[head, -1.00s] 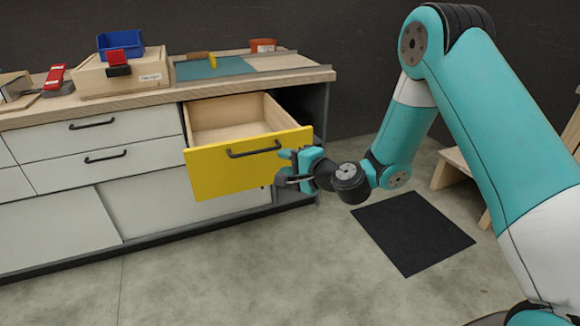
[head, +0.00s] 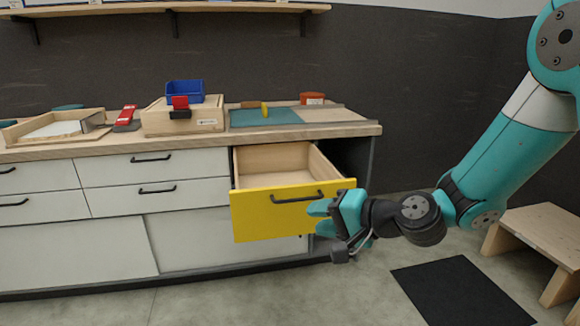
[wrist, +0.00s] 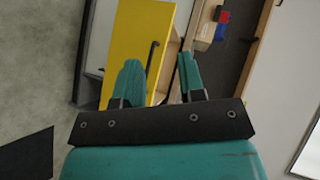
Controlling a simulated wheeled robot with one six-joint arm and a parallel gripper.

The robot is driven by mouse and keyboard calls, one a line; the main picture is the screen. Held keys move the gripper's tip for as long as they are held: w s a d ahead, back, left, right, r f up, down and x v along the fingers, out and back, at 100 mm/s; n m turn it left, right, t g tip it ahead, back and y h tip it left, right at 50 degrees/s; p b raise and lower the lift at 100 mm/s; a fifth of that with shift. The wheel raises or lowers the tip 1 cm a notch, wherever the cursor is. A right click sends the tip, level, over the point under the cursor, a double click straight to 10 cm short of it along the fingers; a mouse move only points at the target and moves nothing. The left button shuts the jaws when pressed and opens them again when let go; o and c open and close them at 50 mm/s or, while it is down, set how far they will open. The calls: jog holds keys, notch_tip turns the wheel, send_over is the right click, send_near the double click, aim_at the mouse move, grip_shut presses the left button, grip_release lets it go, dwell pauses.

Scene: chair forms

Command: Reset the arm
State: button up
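My gripper (head: 322,218) is in front of the right end of the open yellow drawer (head: 262,223) in the head view. In the wrist view its two teal fingers (wrist: 158,78) stand apart with nothing between them. The drawer's dark handle (head: 297,197) shows just left of my gripper, and in the wrist view the handle (wrist: 152,56) shows beyond the fingers. I cannot tell exactly how far the fingers are from the drawer front. The drawer looks empty inside.
A wooden step stool (head: 540,245) stands at right, near a black floor mat (head: 463,290). The floor in front is clear.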

jog(key=s+a+r+n+g+h, duration=0.1)
jog(key=s+r+n+g, duration=0.2)
jog(key=s, duration=0.4)
jog(key=s+r+n+g+h, duration=0.1)
jog(key=s+n+g, duration=0.2)
jog(key=s+n, duration=0.3)
jog(key=s+d+r+n+g+h, duration=0.1)
jog(key=s+d+n+h, duration=0.15)
jog(key=s, duration=0.45)
jog(key=s+d+r+n+g+h, duration=0.1)
jog(key=s+d+g+h, duration=0.2)
jog(key=s, duration=0.4)
notch_tip(320, 180, up, 20)
jog(key=t+p, duration=0.1)
jog(key=p, duration=1.9)
jog(key=shift+w+d+y+p, duration=0.35)
jog(key=shift+w+d+p, duration=0.05)
jog(key=shift+d, duration=0.05)
